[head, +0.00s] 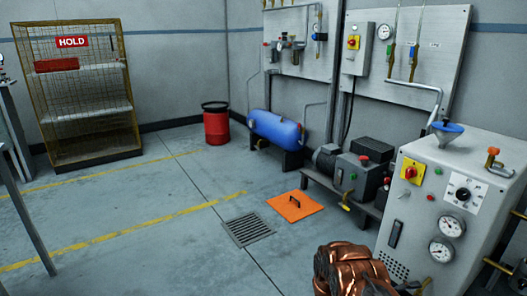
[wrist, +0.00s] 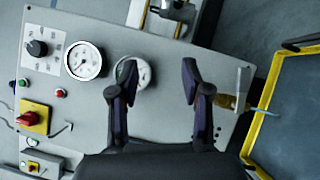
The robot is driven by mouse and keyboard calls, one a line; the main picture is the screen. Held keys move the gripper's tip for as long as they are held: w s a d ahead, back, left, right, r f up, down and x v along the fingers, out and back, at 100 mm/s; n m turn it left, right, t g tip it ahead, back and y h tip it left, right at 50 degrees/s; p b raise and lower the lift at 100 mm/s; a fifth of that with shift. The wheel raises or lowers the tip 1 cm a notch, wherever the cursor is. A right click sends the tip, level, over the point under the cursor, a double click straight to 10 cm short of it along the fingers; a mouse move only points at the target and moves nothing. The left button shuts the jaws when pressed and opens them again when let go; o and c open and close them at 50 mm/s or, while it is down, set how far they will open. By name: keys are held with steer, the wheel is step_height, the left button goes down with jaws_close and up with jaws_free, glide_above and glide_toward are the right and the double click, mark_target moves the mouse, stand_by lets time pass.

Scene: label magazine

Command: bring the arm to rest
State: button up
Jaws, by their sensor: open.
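My gripper (wrist: 158,76) shows in the wrist view with its two dark fingers spread apart. Nothing is between the fingertips. It faces the grey machine panel (wrist: 88,108); one finger overlaps the right gauge (wrist: 145,74) in the picture. I cannot tell the gap between fingers and panel. The gripper cannot be made out in the head view.
A brass-coloured valve (wrist: 230,102) and a yellow-edged frame (wrist: 252,140) lie right of the fingers. Pumps (head: 355,170), a blue tank (head: 275,128), a red bin (head: 216,126) and a HOLD cage (head: 80,105) line the walls. An orange plate (head: 296,208) lies on otherwise open floor.

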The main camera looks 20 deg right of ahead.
steer(key=s+a+r+m+g+y+p, duration=0.1)
steer(key=s+a+r+g+y+p, duration=0.3)
steer(key=r, duration=0.9)
steer(key=s+a+r+m+t+y+p, duration=0.15)
steer(key=a+r+p, duration=0.4)
steer(key=r, duration=0.75)
steer(key=s+a+r+m+g+y+p, duration=0.2)
steer(key=s+a+r+p, duration=0.3)
steer(key=r, duration=0.8)
steer(key=s+a+r+n+t+y+p, duration=0.1)
steer(key=s+a+r+t+y+p, duration=0.1)
steer(key=a+r+p, duration=0.5)
steer(key=s+a+r+n+t+y+p, duration=0.2)
steer(key=s+a+r+y+p, duration=0.3)
steer(key=a, duration=1.1)
steer(key=s+a+r+n+t+y+p, duration=0.1)
steer(key=s+a+r+t+y+p, duration=0.3)
steer(key=a+r+p, duration=0.6)
step_height(320, 180, up, 5)
steer(key=shift+a+f+n+p, duration=0.2)
steer(key=shift+a+n+p, duration=0.15)
steer(key=shift+a, duration=0.6)
steer(key=shift+c, duration=0.6)
steer(key=shift+d, duration=0.15)
